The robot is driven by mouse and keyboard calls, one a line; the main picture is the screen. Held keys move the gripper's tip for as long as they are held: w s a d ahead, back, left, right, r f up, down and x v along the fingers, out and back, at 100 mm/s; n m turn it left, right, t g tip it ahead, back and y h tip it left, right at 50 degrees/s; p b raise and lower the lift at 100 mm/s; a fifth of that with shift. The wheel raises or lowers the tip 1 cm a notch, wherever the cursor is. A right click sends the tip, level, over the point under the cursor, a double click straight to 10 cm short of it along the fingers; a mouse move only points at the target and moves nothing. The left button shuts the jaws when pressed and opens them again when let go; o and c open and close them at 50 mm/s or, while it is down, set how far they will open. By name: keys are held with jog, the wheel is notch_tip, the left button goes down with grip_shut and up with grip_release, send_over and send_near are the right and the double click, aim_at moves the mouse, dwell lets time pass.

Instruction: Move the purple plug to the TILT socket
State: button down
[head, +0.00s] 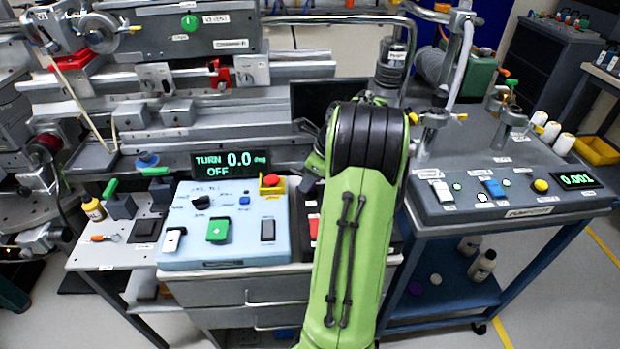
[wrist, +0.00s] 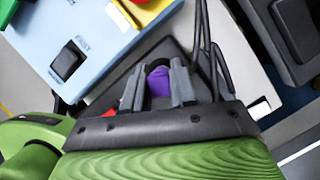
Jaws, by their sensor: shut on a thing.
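In the wrist view the purple plug (wrist: 159,84) sits between the two grey fingers of my gripper (wrist: 158,90), which is shut on it. A dark rounded part shows just beyond the plug. A dark panel (wrist: 190,50) lies under the fingers; whether the plug touches it or sits in a socket there I cannot tell. I cannot make out a TILT label or socket in either view.
A light blue control box (head: 240,252) with switches and a red knob (head: 271,181) stands left of my arm. Behind it a display (head: 230,163) reads TURN 0.0 OFF. A pump console (head: 520,200) is at right. Rails and metal stages fill the back.

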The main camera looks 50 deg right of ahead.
jog(key=shift+f, duration=0.5)
jog(key=c, duration=0.8)
grip_release()
jog(key=shift+r, duration=0.1)
jog(key=p+v, duration=0.8)
jog(key=v, duration=0.7)
jog(key=shift+s+d+r, duration=0.1)
jog(key=shift+s+r, duration=0.05)
jog(key=shift+r, duration=0.15)
